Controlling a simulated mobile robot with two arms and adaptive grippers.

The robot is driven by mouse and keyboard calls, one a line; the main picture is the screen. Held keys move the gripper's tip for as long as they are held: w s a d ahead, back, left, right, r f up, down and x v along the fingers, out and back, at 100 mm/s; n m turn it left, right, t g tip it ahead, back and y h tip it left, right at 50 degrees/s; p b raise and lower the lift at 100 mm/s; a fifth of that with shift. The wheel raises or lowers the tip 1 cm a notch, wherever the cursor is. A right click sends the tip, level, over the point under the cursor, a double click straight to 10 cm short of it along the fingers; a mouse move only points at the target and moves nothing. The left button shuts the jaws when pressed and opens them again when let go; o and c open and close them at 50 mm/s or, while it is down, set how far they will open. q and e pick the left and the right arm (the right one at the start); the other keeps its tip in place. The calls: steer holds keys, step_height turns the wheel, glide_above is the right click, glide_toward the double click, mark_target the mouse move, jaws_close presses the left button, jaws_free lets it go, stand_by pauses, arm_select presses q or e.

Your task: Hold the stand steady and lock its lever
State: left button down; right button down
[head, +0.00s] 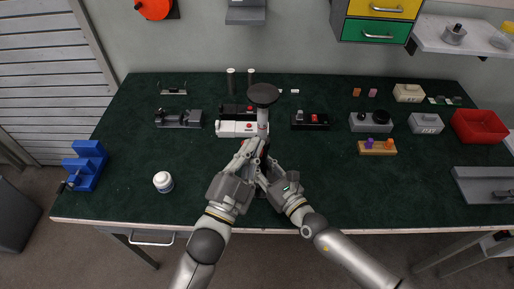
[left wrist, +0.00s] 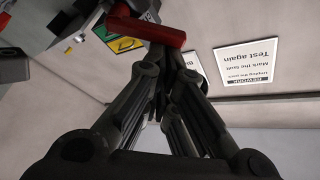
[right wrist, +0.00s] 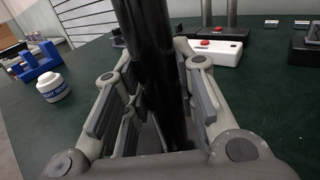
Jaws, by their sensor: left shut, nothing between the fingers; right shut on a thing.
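The stand (head: 263,94) rises near the middle of the bench, with a round black top on a grey upper post. Its black lower post (right wrist: 150,45) runs between the fingers of my right gripper (right wrist: 155,75), which is shut on it. The right gripper also shows in the head view (head: 266,168), low on the stand. The red lever (left wrist: 148,32) lies across the fingertips of my left gripper (left wrist: 168,58) in the left wrist view. The left gripper (head: 252,151) is shut and empty, beside the post. I cannot tell whether it touches the lever. My grippers hide the stand's foot.
A white box with a red button (head: 236,129) stands just behind the stand. A white jar (head: 163,181) and a blue block (head: 86,165) are at the left. A red bin (head: 480,126) and grey tray (head: 485,185) are at the right. The front bench is mostly clear.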

arm_select(q)
steer(key=n+y, duration=0.1)
steer(key=n, duration=0.1)
steer(key=a+n+t, duration=0.1)
steer(key=n, duration=0.1)
steer(key=a+f+n+y, duration=0.1)
steer(key=n, duration=0.2)
steer(key=shift+w+f+t+y, duration=0.1)
steer(key=shift+w+t+y, duration=0.1)
steer(key=shift+t+y, duration=0.15)
steer(key=s+a, duration=0.1)
steer(key=s, duration=0.8)
steer(key=shift+s+a+r, duration=0.2)
steer(key=shift+r, duration=0.1)
steer(key=c, duration=2.2)
jaws_free()
